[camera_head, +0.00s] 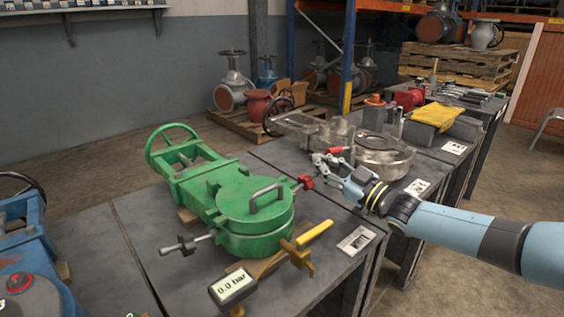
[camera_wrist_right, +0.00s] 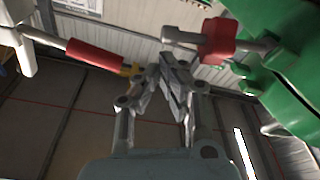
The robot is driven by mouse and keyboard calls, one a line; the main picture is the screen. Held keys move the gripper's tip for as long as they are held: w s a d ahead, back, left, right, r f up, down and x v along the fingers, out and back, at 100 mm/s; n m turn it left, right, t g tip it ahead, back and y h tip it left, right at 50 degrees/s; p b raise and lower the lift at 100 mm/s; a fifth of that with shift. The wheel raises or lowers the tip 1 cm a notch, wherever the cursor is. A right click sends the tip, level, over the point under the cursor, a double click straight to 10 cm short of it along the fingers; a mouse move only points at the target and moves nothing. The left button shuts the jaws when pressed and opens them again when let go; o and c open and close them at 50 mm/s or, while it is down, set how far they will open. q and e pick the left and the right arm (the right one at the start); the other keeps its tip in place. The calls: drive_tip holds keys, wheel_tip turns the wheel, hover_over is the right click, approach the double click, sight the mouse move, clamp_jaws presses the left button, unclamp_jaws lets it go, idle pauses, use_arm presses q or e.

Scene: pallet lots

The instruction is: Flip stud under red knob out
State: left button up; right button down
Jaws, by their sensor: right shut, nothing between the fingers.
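A green valve body (camera_head: 225,200) with a round lid (camera_head: 255,198) and a grey bar handle lies on the dark table. The red knob (camera_head: 306,182) is on a stud (camera_head: 294,187) that sticks out from the lid's right side. In the right wrist view the red knob (camera_wrist_right: 218,40) and its grey rod are at the top, beside the green body (camera_wrist_right: 285,50). My right gripper (camera_head: 320,166) is shut and empty, just right of and behind the knob; its fingertips (camera_wrist_right: 176,68) are close below the rod. I cannot tell whether they touch. My left gripper is out of view.
A second stud with a dark knob (camera_head: 185,245) sticks out front left. A red handle (camera_head: 337,150) and grey metal parts (camera_head: 384,157) are behind my gripper. A blue valve (camera_head: 30,255) stands left.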

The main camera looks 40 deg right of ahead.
idle(0.3)
wheel_tip(320, 180, up, 10)
idle(0.5)
idle(0.5)
